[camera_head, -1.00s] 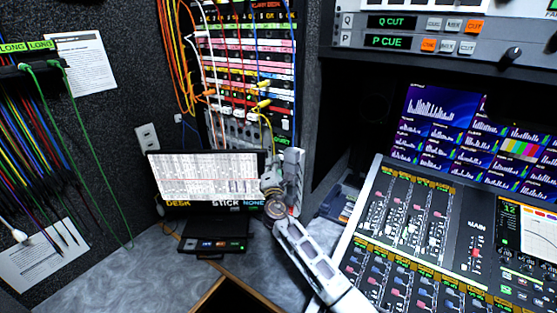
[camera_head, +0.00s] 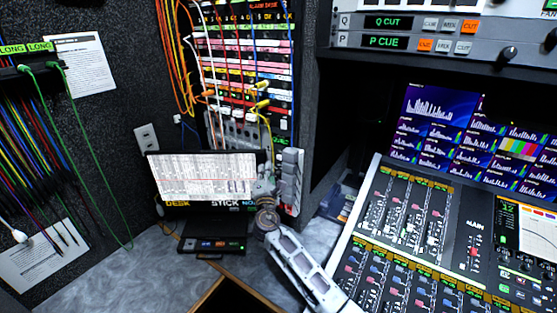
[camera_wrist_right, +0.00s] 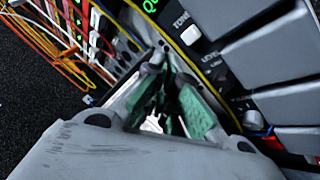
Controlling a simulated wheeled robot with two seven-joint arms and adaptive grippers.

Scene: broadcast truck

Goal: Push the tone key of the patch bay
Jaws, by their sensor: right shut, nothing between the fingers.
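The patch bay (camera_head: 245,60) stands upright at the back, full of coloured cords. In the right wrist view a TONE label (camera_wrist_right: 182,20) shows on its dark panel, with a small pale key (camera_wrist_right: 190,35) just below it. In the head view this key is too small to make out. My right gripper (camera_head: 266,176) is in front of the lower right part of the bay, beside the laptop screen. In the wrist view the gripper (camera_wrist_right: 164,52) is shut and empty, its tips close to the panel left of the key. Contact cannot be told. My left gripper is not in view.
A laptop (camera_head: 210,178) stands left of my right gripper, with a small black box (camera_head: 212,244) before it. Large grey blocks (camera_wrist_right: 270,50) lie right of the gripper in the wrist view. A mixing desk (camera_head: 420,230) fills the right. Loose cords hang beside the bay.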

